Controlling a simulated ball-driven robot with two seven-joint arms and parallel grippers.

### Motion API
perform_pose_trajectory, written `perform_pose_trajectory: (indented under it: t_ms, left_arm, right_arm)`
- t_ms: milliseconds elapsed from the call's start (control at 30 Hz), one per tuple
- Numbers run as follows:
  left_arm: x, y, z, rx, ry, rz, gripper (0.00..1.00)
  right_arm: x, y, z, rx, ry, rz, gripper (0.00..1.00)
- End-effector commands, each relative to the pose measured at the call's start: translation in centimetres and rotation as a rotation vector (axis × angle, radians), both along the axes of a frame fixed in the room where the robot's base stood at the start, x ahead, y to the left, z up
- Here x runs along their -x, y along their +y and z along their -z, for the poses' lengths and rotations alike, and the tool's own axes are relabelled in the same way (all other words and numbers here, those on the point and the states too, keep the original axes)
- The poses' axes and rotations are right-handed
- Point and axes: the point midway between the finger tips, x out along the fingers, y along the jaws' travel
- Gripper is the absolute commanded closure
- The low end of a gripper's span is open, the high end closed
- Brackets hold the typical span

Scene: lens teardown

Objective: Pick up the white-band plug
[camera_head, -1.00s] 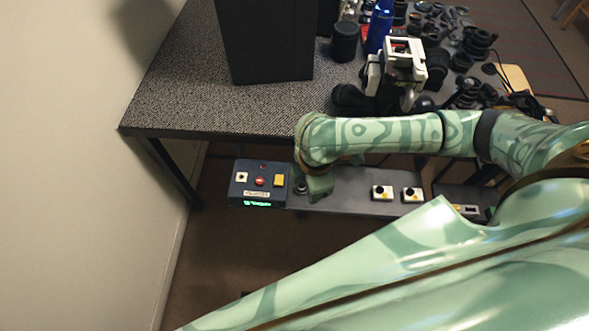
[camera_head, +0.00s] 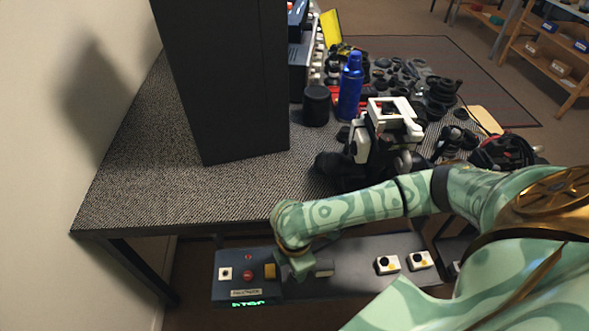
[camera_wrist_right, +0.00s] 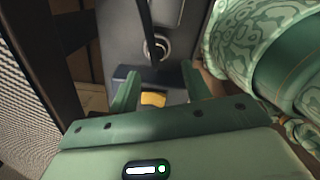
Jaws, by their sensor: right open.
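I cannot clearly make out the white-band plug. A small dark piece with a pale end (camera_head: 324,269) lies just right of my right gripper in the head view; I cannot tell if it is the plug. In the right wrist view a black cable (camera_wrist_right: 147,20) runs into a round metal-ringed socket (camera_wrist_right: 156,47) beyond the fingers. My right gripper (camera_head: 297,264) is over the low shelf, beside the control box (camera_head: 228,291). Its fingers (camera_wrist_right: 158,84) are apart, with a yellow patch (camera_wrist_right: 153,99) showing between them. My left gripper is not in view.
The textured table (camera_head: 150,190) overhangs the low shelf (camera_head: 365,250). Two white switch boxes (camera_head: 388,264) stand right on the shelf. A tall black panel (camera_head: 225,90), a blue bottle (camera_head: 351,87), a black cylinder (camera_head: 316,104) and a white-and-black device (camera_head: 390,110) stand on the table.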

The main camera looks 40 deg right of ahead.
Motion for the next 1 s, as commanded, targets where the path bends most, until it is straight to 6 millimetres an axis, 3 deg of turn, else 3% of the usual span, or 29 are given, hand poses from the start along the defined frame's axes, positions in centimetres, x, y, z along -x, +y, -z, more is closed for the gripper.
perform_pose_trajectory:
  t_ms: [367,600,800,1000]
  left_arm:
    - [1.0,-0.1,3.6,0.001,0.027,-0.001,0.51]
    - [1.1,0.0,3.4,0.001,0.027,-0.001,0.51]
    - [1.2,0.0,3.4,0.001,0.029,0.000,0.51]
    - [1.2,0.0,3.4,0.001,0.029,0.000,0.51]
  right_arm:
    - [-0.2,-0.5,5.2,0.000,0.004,-0.002,0.52]
    - [-0.3,-0.5,5.1,0.000,-0.002,-0.002,0.52]
    - [-0.3,-0.5,5.1,0.000,-0.002,-0.002,0.98]
    - [-0.3,-0.5,5.1,0.000,-0.002,-0.002,0.98]
